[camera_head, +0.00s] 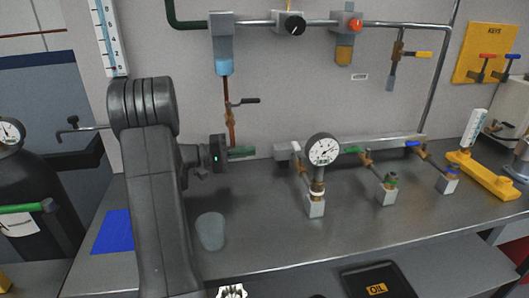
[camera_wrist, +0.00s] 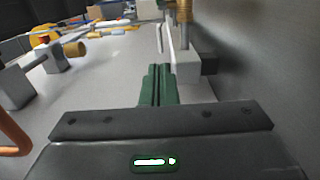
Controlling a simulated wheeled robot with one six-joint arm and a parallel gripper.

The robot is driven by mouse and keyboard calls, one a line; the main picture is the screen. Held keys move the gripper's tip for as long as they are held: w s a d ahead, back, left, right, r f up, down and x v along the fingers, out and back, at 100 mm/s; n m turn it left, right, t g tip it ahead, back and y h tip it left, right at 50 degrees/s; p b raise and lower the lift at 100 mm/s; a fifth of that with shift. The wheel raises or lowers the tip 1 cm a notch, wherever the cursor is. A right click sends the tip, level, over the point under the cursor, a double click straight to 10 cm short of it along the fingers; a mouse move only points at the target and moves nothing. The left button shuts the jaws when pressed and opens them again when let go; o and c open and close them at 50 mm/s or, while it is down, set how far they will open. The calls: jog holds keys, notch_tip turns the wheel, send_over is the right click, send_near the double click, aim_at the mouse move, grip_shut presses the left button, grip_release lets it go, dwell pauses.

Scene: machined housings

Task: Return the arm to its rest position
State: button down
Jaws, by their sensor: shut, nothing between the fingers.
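My gripper (camera_head: 241,152) is held out to the right of my arm, above the grey bench (camera_head: 270,220) near its back wall. Its green fingers also show in the wrist view (camera_wrist: 158,86), pressed together with nothing between them. My arm (camera_head: 158,200) stands upright at the left of the head view and hides part of the bench and wall. The gripper is left of the round pressure gauge (camera_head: 323,149) and apart from it.
A translucent cup (camera_head: 210,231) stands on the bench below my gripper. Valves with green (camera_head: 390,180) and blue (camera_head: 450,172) tops stand to the right. A blue mat (camera_head: 113,231) lies left of my arm. Pipework (camera_head: 231,118) runs on the wall behind. The front middle bench is clear.

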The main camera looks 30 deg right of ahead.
jog(key=shift+v, duration=1.1)
jog(key=p, duration=0.2)
send_near(294, 147)
jog(key=w+x, duration=0.1)
jog(key=x, duration=0.4)
jog(key=shift+s+d+f, duration=0.15)
jog(key=shift+s+d, duration=0.2)
jog(key=shift+d, duration=0.25)
jog(key=shift+s, duration=0.1)
